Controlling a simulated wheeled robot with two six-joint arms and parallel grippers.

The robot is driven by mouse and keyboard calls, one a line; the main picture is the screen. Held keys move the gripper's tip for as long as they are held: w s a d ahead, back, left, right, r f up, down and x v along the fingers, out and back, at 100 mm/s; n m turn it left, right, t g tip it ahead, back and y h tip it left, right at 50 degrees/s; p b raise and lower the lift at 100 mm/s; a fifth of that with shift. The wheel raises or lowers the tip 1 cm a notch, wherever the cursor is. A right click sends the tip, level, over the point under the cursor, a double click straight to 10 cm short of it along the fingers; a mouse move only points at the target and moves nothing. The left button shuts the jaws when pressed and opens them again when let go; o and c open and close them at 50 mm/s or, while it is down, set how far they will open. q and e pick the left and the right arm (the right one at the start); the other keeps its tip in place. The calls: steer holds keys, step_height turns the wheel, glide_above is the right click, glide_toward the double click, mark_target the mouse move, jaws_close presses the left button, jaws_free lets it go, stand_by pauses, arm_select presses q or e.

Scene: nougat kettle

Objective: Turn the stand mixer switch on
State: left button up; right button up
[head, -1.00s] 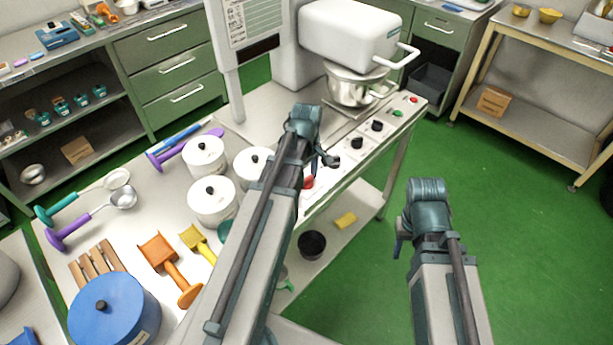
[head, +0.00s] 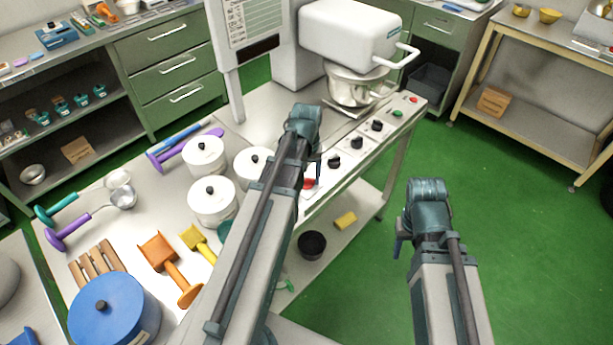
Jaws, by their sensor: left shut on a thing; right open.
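The stand mixer (head: 350,35) is white, with a steel bowl (head: 355,87) under its head, at the back of the steel table. A red switch (head: 309,184) sits on the white control panel along the table's right edge. My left gripper (head: 317,168) is at this switch, pointing down, and is shut on it; the arm hides most of the fingers and the contact. My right gripper (head: 399,246) hangs over the green floor, open and empty, away from the table; its fingers are mostly hidden.
Several black knobs (head: 357,143), a green button (head: 397,113) and a red button (head: 413,99) line the same panel. White lidded pots (head: 211,200) stand left of my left arm. The floor to the right is clear.

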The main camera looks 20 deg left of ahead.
mark_target(306, 179)
arm_select(q)
steer(key=m, duration=0.4)
steer(key=shift+m, duration=2.1)
steer(key=o, duration=1.4)
steer(key=shift+r, duration=0.1)
step_height(306, 179, up, 14)
steer(key=p, duration=1.3)
steer(key=shift+f+p, duration=0.2)
steer(key=shift+p, duration=0.2)
